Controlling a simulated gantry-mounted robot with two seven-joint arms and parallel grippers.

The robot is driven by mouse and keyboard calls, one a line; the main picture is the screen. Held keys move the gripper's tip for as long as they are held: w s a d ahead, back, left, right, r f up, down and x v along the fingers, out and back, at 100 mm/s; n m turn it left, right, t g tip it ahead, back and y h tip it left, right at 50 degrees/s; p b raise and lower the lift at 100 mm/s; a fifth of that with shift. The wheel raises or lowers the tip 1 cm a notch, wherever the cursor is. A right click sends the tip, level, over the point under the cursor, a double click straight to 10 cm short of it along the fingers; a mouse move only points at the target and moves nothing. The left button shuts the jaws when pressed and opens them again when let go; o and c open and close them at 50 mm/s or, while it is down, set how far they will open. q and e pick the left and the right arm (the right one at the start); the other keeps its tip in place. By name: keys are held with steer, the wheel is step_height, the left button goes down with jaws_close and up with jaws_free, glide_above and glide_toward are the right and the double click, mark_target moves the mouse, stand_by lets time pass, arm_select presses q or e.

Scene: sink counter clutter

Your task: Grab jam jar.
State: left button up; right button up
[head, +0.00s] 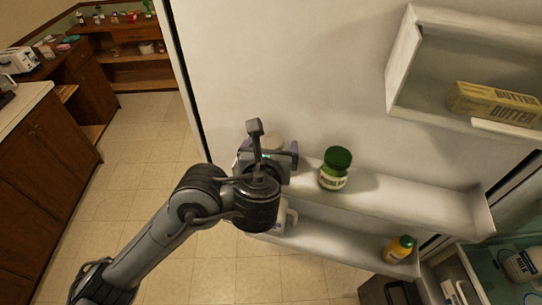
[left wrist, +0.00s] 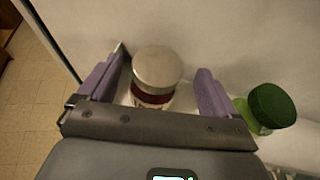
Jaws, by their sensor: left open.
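The jam jar (left wrist: 152,92) has a pale beige lid and dark red contents, and stands on the fridge door's upper shelf at its left end. In the head view only part of its lid (head: 273,143) shows behind my gripper. My left gripper (head: 267,155) is open at the jar. In the left wrist view its purple fingers (left wrist: 160,82) stand on either side of the jar, with a visible gap on each side. The jar's lower part is hidden by the gripper body. My right gripper is not in view.
A green-lidded jar (head: 333,169) stands on the same door shelf (head: 405,194), just right of my gripper. A yellow bottle (head: 398,249) and a partly hidden white item (head: 286,216) are on the shelf below. A butter box (head: 495,103) lies in the upper bin.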

mark_target(272, 140)
arm_select(q)
steer(key=shift+b+x, duration=0.35)
steer(key=shift+x, duration=1.8)
steer(key=shift+a, duration=0.15)
steer(key=shift+c, duration=0.4)
steer(key=c, duration=1)
steer(key=shift+c, duration=0.5)
steer(key=shift+r, duration=0.1)
